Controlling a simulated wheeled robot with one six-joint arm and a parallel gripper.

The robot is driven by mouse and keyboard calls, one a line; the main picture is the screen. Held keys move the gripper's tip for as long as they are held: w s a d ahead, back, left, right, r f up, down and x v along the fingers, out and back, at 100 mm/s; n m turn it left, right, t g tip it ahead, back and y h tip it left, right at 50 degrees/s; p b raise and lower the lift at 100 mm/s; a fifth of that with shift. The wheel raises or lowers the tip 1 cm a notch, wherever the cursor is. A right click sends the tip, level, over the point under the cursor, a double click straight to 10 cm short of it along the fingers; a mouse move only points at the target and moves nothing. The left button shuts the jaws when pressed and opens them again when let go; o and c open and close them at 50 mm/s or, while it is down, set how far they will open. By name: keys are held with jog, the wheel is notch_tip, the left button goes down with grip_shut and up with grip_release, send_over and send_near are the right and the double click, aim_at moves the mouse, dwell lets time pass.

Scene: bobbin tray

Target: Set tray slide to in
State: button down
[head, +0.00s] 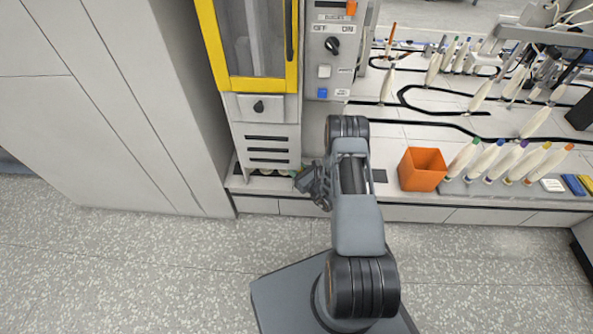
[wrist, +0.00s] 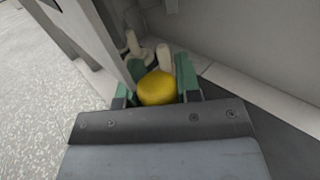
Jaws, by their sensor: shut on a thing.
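My gripper (head: 305,181) is low at the front foot of the tall cabinet with the yellow-framed door. In the wrist view its two green fingers are closed on the sides of a yellow rounded knob (wrist: 157,89). Pale peg-like bobbins (wrist: 164,57) stand just beyond the knob, between light walls. In the head view a row of small rounded ends (head: 265,172) shows in a low opening under the cabinet's slots, partly hidden by my gripper. The tray slide itself is mostly hidden, and I cannot tell how far in it is.
The yellow-framed cabinet door (head: 207,40) is above, with a control panel (head: 328,50) beside it. An orange bin (head: 422,170) and several colour-tipped bobbins (head: 511,163) stand on the bench to the right. A grey cabinet (head: 120,100) is at left. The speckled floor in front is clear.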

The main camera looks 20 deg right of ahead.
jog(key=c, duration=0.8)
grip_release()
jog(key=p+v, duration=0.3)
jog(key=v, duration=1)
jog(key=shift+s+d, duration=0.15)
jog(key=shift+s, duration=0.2)
